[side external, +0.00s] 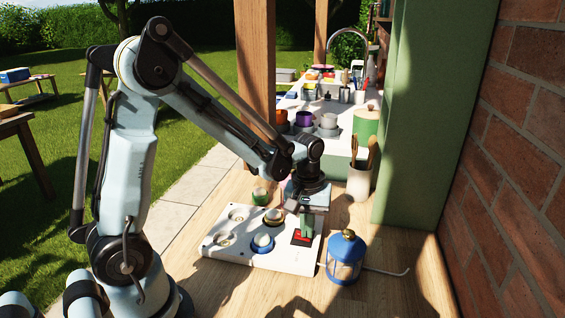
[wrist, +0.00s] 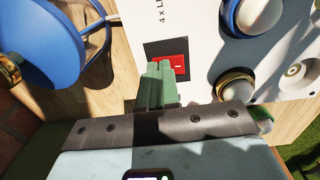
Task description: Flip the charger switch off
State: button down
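The charger is a white board (side external: 232,250) lying on the wooden table, with round sockets and a red switch (side external: 301,238) near its right end. In the wrist view the red rocker switch (wrist: 170,62) sits in a dark frame on the white board (wrist: 200,50), with a small light mark on it. My gripper (side external: 305,228) points down over the switch. Its green fingers (wrist: 160,78) are together and empty, with their tips overlapping the switch's near edge in the wrist view. I cannot tell whether they touch it. The fingers hide part of the switch.
A blue lantern (side external: 346,258) stands close to the right of the board; it also shows in the wrist view (wrist: 42,42). Round items with blue (side external: 262,243) and brass (side external: 273,217) rims sit on the board. A utensil crock (side external: 360,182) stands behind. The front table is clear.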

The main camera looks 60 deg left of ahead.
aim_at(300, 234)
jog(key=shift+a+f, duration=0.15)
jog(key=shift+f, duration=0.1)
jog(key=shift+s+a+r, duration=0.1)
jog(key=shift+s+a, duration=0.45)
jog(key=shift+s, duration=0.15)
notch_tip(300, 234, up, 14)
jog(key=shift+r, duration=0.2)
dwell(0.5)
jog(key=shift+w+d, duration=0.1)
jog(key=shift+t+h, duration=0.3)
jog(key=shift+t, duration=0.1)
jog(key=f, duration=0.9)
jog(key=w+d+f, duration=0.1)
jog(key=f, duration=0.3)
jog(key=shift+f, duration=0.4)
